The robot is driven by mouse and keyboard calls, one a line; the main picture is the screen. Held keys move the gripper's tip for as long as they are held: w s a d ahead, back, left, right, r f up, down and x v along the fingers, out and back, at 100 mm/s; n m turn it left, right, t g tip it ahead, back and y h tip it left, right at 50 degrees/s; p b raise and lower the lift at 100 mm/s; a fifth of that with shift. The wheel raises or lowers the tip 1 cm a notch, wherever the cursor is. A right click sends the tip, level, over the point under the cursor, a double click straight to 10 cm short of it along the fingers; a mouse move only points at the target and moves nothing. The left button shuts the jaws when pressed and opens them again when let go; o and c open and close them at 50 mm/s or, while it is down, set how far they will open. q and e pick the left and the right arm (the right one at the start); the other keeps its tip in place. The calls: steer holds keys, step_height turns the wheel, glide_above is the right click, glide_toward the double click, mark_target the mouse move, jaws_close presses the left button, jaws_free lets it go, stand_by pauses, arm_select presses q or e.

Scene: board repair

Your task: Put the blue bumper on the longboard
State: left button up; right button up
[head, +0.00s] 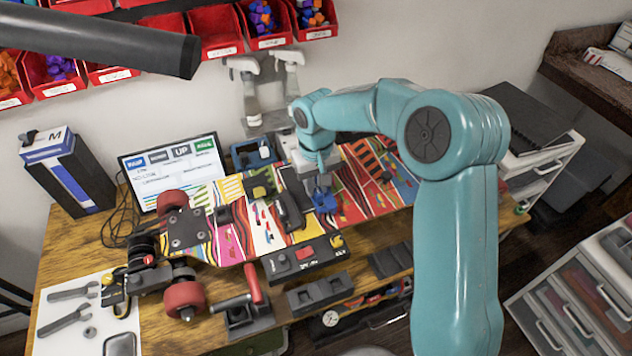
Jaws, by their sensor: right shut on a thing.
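The longboard (360,207) lies across the wooden bench with a colourful striped deck and red wheels at its left end. My right gripper (322,183) is over the middle of the deck, with its arm coming in from the right. It is shut on the small blue bumper (325,201), which is at the deck's surface. I cannot tell whether the bumper touches the deck. The gripper partly hides the bumper's upper side. My left gripper is not in view.
Dark blocks, one with a yellow part (259,186), sit on the deck left of the bumper. A screen (172,172) stands behind the board. Red bins (215,32) hang on the wall.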

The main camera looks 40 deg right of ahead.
steer(key=shift+a+r, duration=0.1)
steer(key=shift+a, duration=0.05)
steer(key=shift+f, duration=0.25)
steer(key=shift+f+b, duration=0.45)
steer(key=shift+b, duration=0.15)
stand_by(0.4)
steer(key=o, duration=1)
steer(key=shift+c, duration=0.2)
steer(key=shift+c, duration=1.1)
steer(key=shift+r, duration=0.1)
